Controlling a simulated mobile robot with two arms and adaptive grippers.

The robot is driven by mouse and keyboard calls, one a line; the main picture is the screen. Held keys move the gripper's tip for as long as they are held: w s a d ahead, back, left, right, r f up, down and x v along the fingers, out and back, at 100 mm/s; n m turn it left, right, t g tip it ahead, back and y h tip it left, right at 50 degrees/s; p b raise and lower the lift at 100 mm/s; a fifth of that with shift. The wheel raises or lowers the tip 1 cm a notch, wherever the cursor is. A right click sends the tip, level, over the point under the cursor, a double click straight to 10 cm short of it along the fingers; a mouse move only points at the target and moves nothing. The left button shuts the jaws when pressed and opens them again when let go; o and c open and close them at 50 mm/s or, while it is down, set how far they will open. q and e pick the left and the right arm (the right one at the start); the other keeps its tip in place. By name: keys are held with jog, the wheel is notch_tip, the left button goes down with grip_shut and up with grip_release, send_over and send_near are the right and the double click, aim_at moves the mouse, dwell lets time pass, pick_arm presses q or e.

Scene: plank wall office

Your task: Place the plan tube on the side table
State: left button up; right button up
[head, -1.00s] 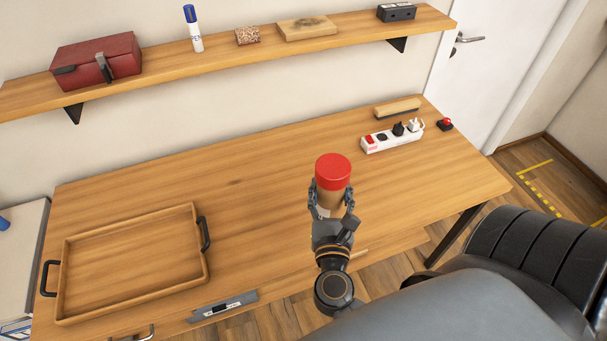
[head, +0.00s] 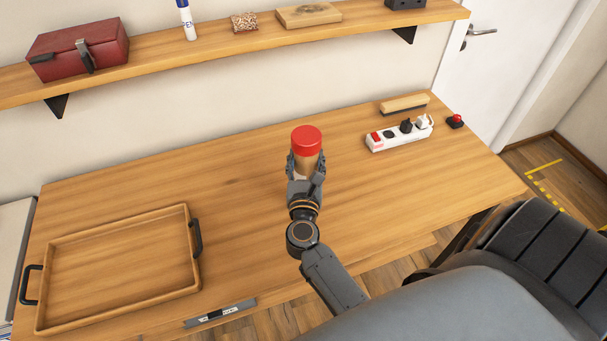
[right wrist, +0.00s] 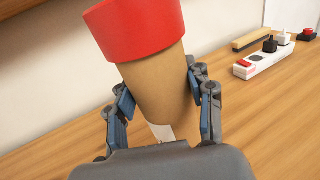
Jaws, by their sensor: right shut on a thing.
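The plan tube (head: 308,158) is a brown cardboard cylinder with a red cap. My right gripper (head: 306,168) is shut on it, with a finger on each side, and holds it over the desk. In the right wrist view the tube (right wrist: 155,85) leans between the two fingers (right wrist: 160,105), cap towards the top; its lower end is hidden behind the gripper body. Whether the tube touches the desk cannot be told. My left gripper is not in view. I cannot identify a side table for certain; a pale-topped piece of furniture (head: 14,245) shows at the left edge.
The wooden desk (head: 240,200) holds a tray (head: 118,307) at left, a power strip (head: 385,141), a wooden-backed brush (head: 405,104) and a red-button device (head: 455,121). A shelf (head: 220,50) hangs above. A chair (head: 540,250) stands at front right.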

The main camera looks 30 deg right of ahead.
jog(key=shift+w+f, duration=0.35)
jog(key=shift+f, duration=0.1)
jog(key=f+b, duration=0.3)
jog(key=shift+w+f, duration=0.2)
jog(key=shift+w, duration=0.2)
jog(key=shift+f, duration=0.15)
jog(key=shift+f+b, duration=0.1)
jog(key=shift+b, duration=0.3)
jog(key=shift+f, duration=0.15)
jog(key=o, duration=1.6)
